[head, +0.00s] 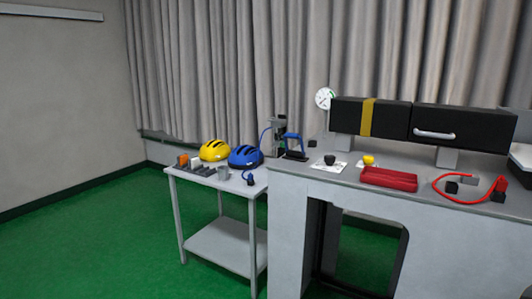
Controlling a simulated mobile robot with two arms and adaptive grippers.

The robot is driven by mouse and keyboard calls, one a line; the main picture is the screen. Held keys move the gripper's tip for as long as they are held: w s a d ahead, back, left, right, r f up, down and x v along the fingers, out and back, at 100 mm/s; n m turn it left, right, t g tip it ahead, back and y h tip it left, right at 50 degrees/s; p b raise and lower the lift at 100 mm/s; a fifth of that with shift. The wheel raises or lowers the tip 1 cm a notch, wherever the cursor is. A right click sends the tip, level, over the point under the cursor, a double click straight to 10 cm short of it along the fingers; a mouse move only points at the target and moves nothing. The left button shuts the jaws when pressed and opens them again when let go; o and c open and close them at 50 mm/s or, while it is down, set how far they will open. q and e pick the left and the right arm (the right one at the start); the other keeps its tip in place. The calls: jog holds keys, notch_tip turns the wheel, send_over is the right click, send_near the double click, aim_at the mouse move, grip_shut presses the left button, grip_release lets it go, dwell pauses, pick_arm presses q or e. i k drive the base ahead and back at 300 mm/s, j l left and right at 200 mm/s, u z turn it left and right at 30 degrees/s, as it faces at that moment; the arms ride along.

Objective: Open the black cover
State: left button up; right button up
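The black cover (463,127) is a long dark box-like lid at the right of the head view. It has a pale bar handle (434,134) on its front face. It looks closed. A second black section (394,115) with a yellow band (367,117) continues it to the left. Both sit raised on light supports above the grey bench (321,173). Neither of my grippers shows in this view, and nothing visible touches the handle.
On the bench are a red tray (389,179), a red cable (448,197) and small black and yellow parts. A side table (211,180) at left holds yellow (214,150) and blue (245,156) helmets. Green floor (110,230) is clear at left.

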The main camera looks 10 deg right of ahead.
aim_at(467, 127)
jog(key=z, duration=1.4)
jog(key=j, duration=0.25)
jog(key=i+j+u, duration=0.15)
jog(key=j, duration=0.15)
